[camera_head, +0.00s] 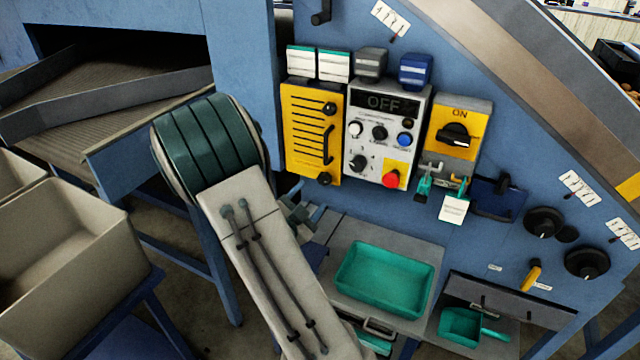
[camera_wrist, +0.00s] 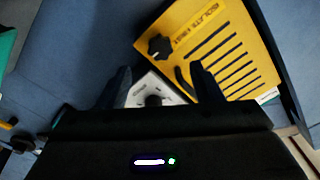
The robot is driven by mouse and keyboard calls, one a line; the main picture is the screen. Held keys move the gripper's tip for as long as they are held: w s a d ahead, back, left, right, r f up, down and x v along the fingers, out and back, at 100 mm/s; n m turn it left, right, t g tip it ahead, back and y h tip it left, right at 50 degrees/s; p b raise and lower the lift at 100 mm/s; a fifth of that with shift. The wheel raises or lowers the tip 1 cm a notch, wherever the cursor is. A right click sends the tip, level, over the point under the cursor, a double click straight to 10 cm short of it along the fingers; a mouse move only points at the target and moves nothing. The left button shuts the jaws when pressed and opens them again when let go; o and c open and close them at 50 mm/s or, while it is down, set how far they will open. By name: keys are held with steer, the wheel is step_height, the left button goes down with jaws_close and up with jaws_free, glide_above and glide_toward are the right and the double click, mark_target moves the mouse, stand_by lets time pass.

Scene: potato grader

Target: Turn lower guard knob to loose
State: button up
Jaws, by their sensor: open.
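The yellow guard panel (camera_head: 300,150) hangs on the blue machine wall. It has dark slots, a black handle (camera_head: 329,145) and black knobs at its upper and lower right corners. The upper knob (camera_head: 329,108) is hidden in the wrist view.
A grey control box (camera_head: 356,100) with an OFF display, knobs and a red button (camera_head: 390,180) stands close right of the guard. A yellow ON switch (camera_head: 455,135) is farther right. A green tray (camera_head: 345,285) lies below on a shelf. Beige bins (camera_head: 60,270) are left.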

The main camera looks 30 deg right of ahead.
mark_target(323, 181)
steer(key=x, duration=0.7)
steer(key=shift+w, duration=0.1)
steer(key=c, duration=1)
